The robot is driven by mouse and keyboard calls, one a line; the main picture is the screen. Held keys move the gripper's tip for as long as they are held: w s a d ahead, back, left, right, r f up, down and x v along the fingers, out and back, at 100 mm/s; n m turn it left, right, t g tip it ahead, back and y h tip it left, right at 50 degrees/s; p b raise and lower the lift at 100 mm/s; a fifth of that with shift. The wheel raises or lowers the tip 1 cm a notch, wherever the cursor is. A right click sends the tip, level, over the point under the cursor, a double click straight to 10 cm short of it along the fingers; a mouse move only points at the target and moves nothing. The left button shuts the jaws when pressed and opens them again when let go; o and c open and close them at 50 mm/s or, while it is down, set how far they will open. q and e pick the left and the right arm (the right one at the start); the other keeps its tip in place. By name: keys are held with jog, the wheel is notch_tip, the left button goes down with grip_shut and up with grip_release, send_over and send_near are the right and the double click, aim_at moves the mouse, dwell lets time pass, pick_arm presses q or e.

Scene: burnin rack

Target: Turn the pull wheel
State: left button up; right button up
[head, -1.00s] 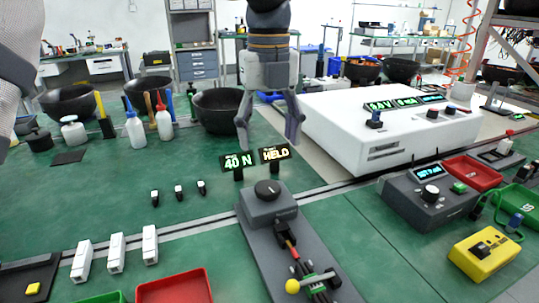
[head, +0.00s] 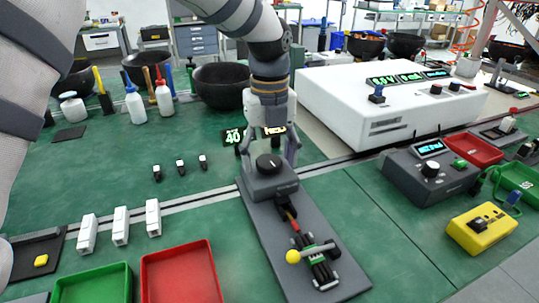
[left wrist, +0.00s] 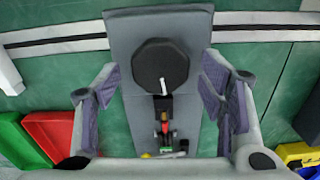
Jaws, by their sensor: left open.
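The pull wheel, a black faceted knob with a white pointer mark (head: 268,163), sits on top of the grey block of the pull tester (head: 310,225). In the left wrist view the wheel (left wrist: 160,65) shows from above, near the top centre. My left gripper (head: 269,150) hangs pointing down right over the wheel. Its fingers are open, one on each side of the wheel. In the left wrist view the gripper (left wrist: 160,88) has its fingers spread wider than the wheel, with nothing between the pads. I cannot tell whether its fingertips reach the wheel's height. My right gripper is out of view.
Two small displays (head: 233,136) stand behind the wheel, partly hidden by my gripper. A red tray (head: 182,275) and a green tray (head: 92,285) lie at front left. A white instrument (head: 375,95) and a grey control box (head: 430,177) stand to the right.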

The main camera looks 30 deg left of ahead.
pick_arm(q)
jog(key=c, duration=1.2)
jog(key=shift+o, duration=0.2)
jog(key=shift+r, duration=0.1)
